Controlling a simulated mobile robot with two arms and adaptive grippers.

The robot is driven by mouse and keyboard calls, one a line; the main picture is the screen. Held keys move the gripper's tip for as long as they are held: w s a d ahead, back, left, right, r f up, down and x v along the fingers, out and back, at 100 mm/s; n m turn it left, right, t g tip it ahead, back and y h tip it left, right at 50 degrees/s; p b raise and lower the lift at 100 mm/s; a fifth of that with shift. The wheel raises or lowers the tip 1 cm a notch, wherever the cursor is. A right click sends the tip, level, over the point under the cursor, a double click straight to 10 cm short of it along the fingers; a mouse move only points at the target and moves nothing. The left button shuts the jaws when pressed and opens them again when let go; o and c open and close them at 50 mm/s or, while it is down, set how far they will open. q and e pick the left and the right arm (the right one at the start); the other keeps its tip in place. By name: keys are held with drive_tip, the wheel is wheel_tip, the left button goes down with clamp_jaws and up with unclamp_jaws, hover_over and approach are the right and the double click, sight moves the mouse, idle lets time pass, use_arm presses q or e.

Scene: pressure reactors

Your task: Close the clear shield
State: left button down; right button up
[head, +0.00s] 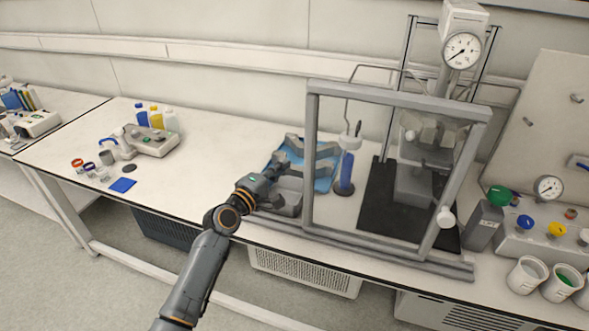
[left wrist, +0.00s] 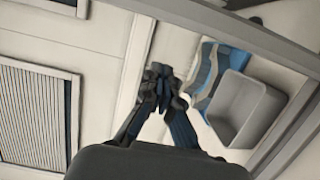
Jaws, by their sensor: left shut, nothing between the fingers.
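The clear shield is a see-through pane in a grey frame (head: 309,165), upright in front of the press-like reactor (head: 415,180). A white round knob (head: 446,217) sits low at its right side. A grey rail (head: 360,251) runs along its foot at the bench's front edge. My left gripper (head: 281,160) is left of the shield's left post, over the bench, with a visible gap to the post. In the left wrist view the fingers (left wrist: 161,84) are together and empty, and grey frame bars (left wrist: 235,28) cross the upper right. My right gripper is out of view.
A blue mat (head: 323,182) with grey pieces lies near my left gripper. A blue-filled cylinder (head: 346,170) stands behind the shield. Beakers (head: 527,275) and a gauge panel (head: 548,190) are at the right. The bench left of my gripper is mostly clear.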

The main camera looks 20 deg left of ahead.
use_arm(q)
drive_tip(key=d, duration=0.2)
drive_tip(key=d+p, duration=0.1)
drive_tip(key=d, duration=0.1)
drive_tip(key=shift+s, duration=0.25)
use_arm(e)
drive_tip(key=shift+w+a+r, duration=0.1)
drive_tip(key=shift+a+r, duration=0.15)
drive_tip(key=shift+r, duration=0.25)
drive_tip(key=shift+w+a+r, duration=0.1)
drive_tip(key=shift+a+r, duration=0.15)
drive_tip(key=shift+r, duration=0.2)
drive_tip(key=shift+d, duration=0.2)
